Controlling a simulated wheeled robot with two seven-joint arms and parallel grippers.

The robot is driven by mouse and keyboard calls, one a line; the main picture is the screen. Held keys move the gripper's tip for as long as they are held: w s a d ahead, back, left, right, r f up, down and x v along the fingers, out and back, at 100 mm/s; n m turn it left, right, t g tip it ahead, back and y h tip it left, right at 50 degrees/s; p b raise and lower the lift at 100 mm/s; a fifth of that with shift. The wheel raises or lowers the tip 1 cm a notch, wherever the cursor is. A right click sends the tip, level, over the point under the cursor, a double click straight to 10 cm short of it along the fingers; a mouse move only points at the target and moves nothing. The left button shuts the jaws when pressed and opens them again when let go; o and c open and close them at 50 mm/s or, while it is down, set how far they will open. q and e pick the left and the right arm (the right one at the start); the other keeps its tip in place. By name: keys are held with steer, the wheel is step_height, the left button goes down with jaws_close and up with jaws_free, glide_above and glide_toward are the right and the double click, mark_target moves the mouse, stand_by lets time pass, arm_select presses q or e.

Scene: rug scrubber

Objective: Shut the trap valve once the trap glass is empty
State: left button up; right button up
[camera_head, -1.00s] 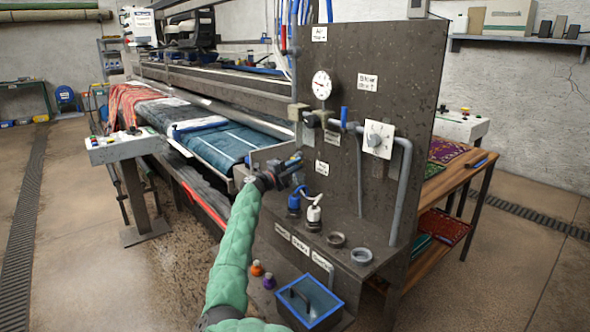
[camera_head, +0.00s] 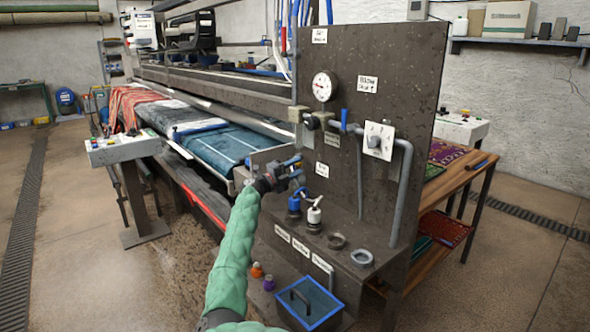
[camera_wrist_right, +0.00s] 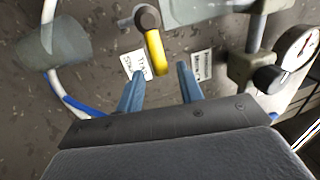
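My right gripper (camera_head: 299,167) is at the left edge of the dark upright panel, below the gauge. In the right wrist view its two blue fingers (camera_wrist_right: 161,72) are open. A yellow lever (camera_wrist_right: 156,54) on a dark round pivot, which looks like the trap valve, points toward the gap between the fingertips, with space on both sides. The gripper hides this lever in the head view. A pale, see-through body (camera_wrist_right: 205,10) at the top of the wrist view may be the trap glass. It is cut off, and I cannot tell whether it holds liquid. My left gripper is not in view.
A pressure gauge (camera_head: 323,86) and pipes are on the panel (camera_head: 400,60). A white-handled fitting (camera_head: 314,214) and two rings stand on the ledge below. The rug machine extends behind at left.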

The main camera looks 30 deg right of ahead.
arm_select(q)
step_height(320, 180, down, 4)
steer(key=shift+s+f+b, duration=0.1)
steer(key=shift+b, duration=0.35)
arm_select(e)
steer(key=v, duration=0.7)
steer(key=shift+a, duration=0.35)
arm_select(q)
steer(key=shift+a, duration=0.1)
arm_select(e)
steer(key=shift+a+f, duration=0.1)
steer(key=shift+f, duration=0.05)
